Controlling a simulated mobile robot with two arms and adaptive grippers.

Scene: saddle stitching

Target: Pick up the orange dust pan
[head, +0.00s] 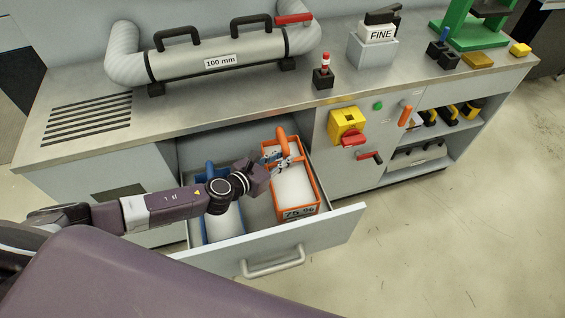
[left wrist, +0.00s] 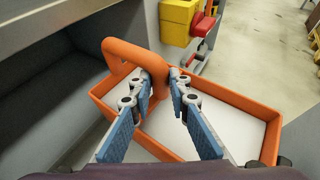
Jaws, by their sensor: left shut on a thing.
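The orange dust pan (head: 315,187) lies in the open drawer, on the right side, with a white inside and a label on its front wall. Its raised orange handle (head: 282,136) is at the back. My left gripper (head: 279,157) reaches over the drawer and is shut on the handle. The left wrist view shows the blue-padded fingers (left wrist: 160,82) closed at the orange handle (left wrist: 123,55), with the pan's rim (left wrist: 238,100) around and below them. Part of the grip is hidden by the fingers. My right gripper is not in view.
The grey drawer (head: 335,229) is pulled out, and a blue dust pan (head: 226,222) lies in its left part under my arm. A yellow box with a red handle (head: 348,128) sits on the cabinet front to the right. The worktop (head: 180,118) overhangs behind.

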